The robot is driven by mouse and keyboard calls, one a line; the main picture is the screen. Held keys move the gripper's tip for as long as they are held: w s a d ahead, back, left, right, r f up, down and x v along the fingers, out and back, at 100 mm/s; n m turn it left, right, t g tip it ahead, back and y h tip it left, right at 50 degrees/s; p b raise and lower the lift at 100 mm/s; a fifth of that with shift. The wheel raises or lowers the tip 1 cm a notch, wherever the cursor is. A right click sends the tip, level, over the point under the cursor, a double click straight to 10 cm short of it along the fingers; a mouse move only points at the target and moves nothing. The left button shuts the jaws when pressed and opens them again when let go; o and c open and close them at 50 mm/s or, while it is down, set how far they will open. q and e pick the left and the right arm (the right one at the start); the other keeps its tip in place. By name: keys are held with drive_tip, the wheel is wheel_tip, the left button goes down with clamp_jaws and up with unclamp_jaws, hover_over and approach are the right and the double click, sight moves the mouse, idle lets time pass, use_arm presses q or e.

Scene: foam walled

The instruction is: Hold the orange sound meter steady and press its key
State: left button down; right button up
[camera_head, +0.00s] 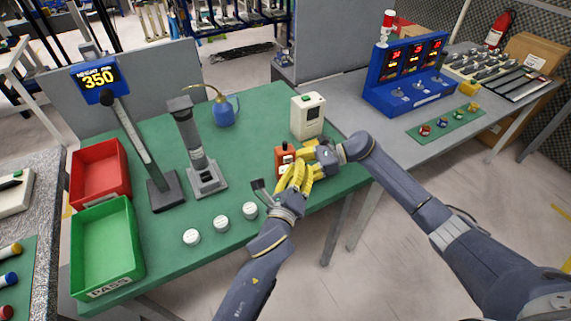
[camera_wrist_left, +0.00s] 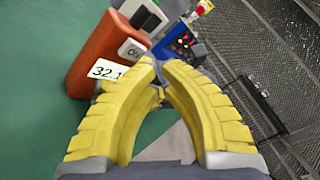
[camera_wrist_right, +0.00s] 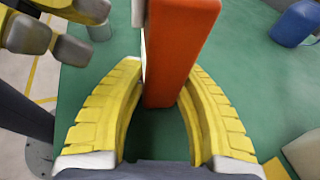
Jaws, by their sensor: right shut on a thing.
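The orange sound meter (camera_head: 283,158) stands upright near the front right edge of the green table; it also shows in the left wrist view (camera_wrist_left: 95,62). There, its face bears a white panel reading 32.1 and smaller dark and light parts above; which is the key is unclear. My right gripper (camera_wrist_right: 163,70) is shut on the meter, one yellow finger on each side. My left gripper (camera_wrist_left: 158,68) has its fingertips together with nothing between them, close in front of the meter's face. In the head view, the left fingers (camera_head: 299,168) hide part of the meter; contact cannot be told.
A white boxed device (camera_head: 308,116) stands behind the meter. Several white round pieces (camera_head: 221,223) lie at the table's front. A grey stand (camera_head: 205,178), a blue can (camera_head: 224,110), a red bin (camera_head: 100,175) and a green PASS bin (camera_head: 105,245) stand left.

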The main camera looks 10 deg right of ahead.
use_arm(q)
drive_tip(key=shift+s+d+r, duration=0.1)
drive_tip(key=shift+s+d, duration=0.15)
drive_tip(key=shift+s, duration=1.05)
drive_tip(key=shift+s+d+r, duration=0.1)
drive_tip(key=shift+s+d, duration=0.1)
drive_tip(key=shift+s, duration=1.05)
use_arm(e)
drive_tip(key=o, duration=0.9)
drive_tip(key=shift+d, duration=0.15)
